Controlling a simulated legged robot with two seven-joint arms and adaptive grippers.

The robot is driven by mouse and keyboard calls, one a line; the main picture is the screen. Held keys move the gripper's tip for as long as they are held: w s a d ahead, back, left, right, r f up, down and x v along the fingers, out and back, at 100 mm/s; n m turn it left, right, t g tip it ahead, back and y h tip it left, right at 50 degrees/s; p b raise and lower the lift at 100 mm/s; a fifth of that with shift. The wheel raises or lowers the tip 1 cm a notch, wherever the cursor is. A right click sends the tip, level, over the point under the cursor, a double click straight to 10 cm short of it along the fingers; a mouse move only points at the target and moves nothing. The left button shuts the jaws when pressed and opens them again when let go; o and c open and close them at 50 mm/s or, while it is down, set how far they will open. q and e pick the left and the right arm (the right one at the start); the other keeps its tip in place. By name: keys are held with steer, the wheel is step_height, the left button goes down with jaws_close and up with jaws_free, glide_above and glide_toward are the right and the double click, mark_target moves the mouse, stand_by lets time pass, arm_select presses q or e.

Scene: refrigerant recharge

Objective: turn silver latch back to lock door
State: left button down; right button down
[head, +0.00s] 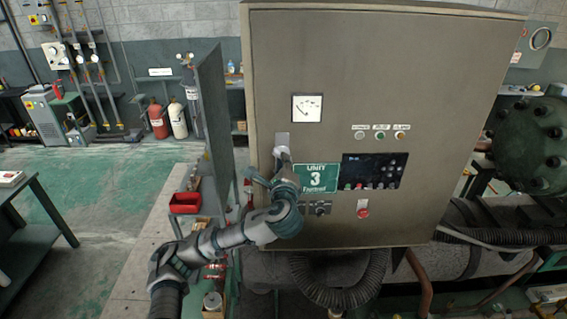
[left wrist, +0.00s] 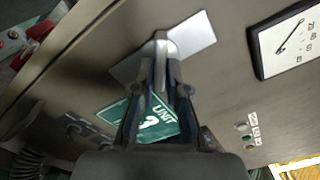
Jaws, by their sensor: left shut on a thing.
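The cabinet door (head: 400,80) is a large grey-brown panel and looks closed in the head view. The silver latch (head: 282,140) is on its left side, above the green UNIT 3 sign (head: 316,178). My left gripper (head: 282,158) reaches up to the latch from below. In the left wrist view, my left gripper (left wrist: 160,68) is shut on the latch handle, and the latch's silver plate (left wrist: 192,35) shows behind it. The fingers partly cover the sign (left wrist: 150,122). The latch's exact angle is hard to read. My right gripper is not in view.
A gauge (head: 307,108) is above the latch, with a dark display panel (head: 374,171) and a red button (head: 363,209) to the right. A shelf with a red bin (head: 186,203) stands left of the cabinet. Black hoses (head: 342,284) run below.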

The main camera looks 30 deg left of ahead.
arm_select(q)
steer(key=shift+f+m, duration=0.25)
steer(key=shift+m, duration=0.75)
steer(key=m, duration=0.4)
steer(key=shift+m, duration=0.3)
steer(key=shift+m, duration=1.2)
steer(key=c, duration=1.6)
jaws_free()
steer(key=shift+m, duration=0.5)
steer(key=o, duration=0.3)
steer(key=shift+a, duration=0.1)
steer(key=shift+o, duration=0.2)
steer(key=shift+w+a, duration=0.1)
steer(key=shift+a, duration=0.05)
